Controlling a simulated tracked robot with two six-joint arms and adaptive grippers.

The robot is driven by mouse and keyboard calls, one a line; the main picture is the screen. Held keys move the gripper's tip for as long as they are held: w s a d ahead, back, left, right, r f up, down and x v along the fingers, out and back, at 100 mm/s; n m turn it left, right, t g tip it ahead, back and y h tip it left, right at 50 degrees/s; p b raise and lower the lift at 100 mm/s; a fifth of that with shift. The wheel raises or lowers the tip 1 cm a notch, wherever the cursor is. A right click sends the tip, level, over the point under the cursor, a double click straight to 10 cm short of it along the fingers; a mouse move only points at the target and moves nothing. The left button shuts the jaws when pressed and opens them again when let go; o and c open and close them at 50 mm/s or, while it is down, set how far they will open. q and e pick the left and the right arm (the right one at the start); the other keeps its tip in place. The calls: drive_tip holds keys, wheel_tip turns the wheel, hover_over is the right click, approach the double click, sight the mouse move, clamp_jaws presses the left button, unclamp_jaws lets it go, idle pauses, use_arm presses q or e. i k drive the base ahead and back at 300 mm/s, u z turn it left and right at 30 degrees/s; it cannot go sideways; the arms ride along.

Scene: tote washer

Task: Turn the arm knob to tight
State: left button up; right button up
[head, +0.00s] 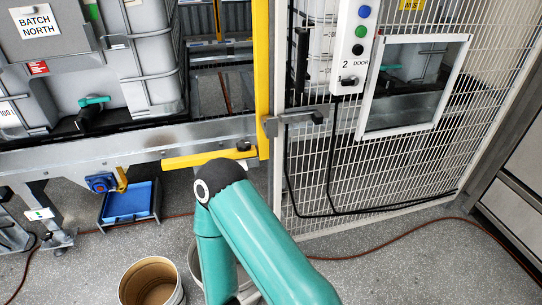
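A yellow horizontal arm (200,160) extends left from near the foot of a yellow upright post (262,70). A small black knob (243,146) sits on top of this arm near its right end; I take it to be the arm knob. Its setting is too small to read. My teal arm bends just below and in front of the yellow arm, with its dark joint close under it in the picture. I cannot tell whether they touch. Neither of my grippers shows clearly in the head view.
A white mesh fence with a control panel (352,45) and a window (412,85) stands right of the post. Grey totes (150,55) stand on a metal conveyor at left.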

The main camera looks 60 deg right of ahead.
sight(243, 145)
drive_tip(key=z, duration=0.95)
drive_tip(key=i, duration=0.9)
drive_tip(key=z, duration=0.35)
drive_tip(key=k, duration=0.75)
drive_tip(key=z, duration=0.2)
drive_tip(key=i, duration=0.8)
drive_tip(key=u, duration=0.05)
